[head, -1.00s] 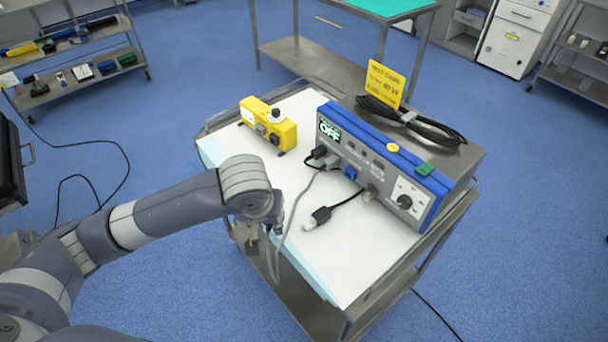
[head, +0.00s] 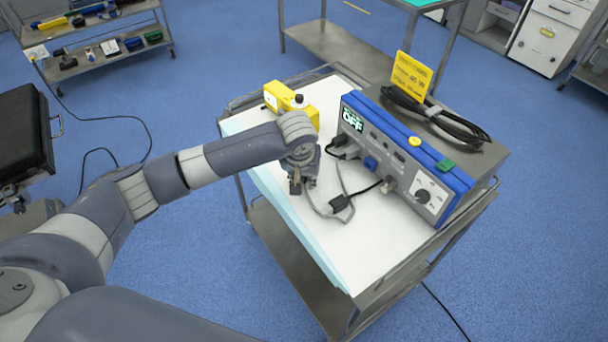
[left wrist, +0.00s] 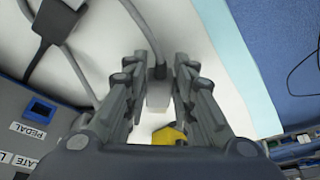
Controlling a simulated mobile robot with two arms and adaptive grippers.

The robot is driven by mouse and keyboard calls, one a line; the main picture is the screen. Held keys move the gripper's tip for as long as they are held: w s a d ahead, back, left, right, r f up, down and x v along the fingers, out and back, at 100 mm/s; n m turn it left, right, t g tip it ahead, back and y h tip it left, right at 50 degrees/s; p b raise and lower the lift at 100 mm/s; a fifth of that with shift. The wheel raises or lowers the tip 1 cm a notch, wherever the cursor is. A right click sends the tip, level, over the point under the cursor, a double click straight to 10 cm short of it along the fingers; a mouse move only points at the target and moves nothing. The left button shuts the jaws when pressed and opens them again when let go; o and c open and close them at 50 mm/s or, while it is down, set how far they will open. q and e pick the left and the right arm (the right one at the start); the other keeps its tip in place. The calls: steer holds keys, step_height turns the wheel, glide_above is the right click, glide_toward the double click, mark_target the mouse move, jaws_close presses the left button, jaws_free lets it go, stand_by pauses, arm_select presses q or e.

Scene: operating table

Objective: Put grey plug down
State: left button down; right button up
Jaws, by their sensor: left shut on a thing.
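My left gripper (head: 297,186) is over the left part of the cart's white top in the head view, left of the blue-and-grey device (head: 405,160). In the left wrist view its two fingers (left wrist: 157,112) are closed around the grey plug (left wrist: 158,92), with the grey cable running up from it. In the head view the arm hides the plug, and the grey cable (head: 318,210) loops out below the gripper. I cannot tell whether the plug touches the white surface (head: 350,250). My right gripper is not in view.
A yellow box (head: 292,101) stands behind, partly hidden by my arm. The device's display reads OFF, and plugs sit in its front. The front of the white top is clear.

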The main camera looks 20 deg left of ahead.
arm_select(q)
steer(key=shift+f, duration=0.15)
steer(key=shift+f, duration=0.5)
steer(key=c, duration=1.3)
jaws_free()
steer(key=shift+c, duration=0.2)
steer(key=shift+r, duration=0.6)
steer(key=v, duration=1.2)
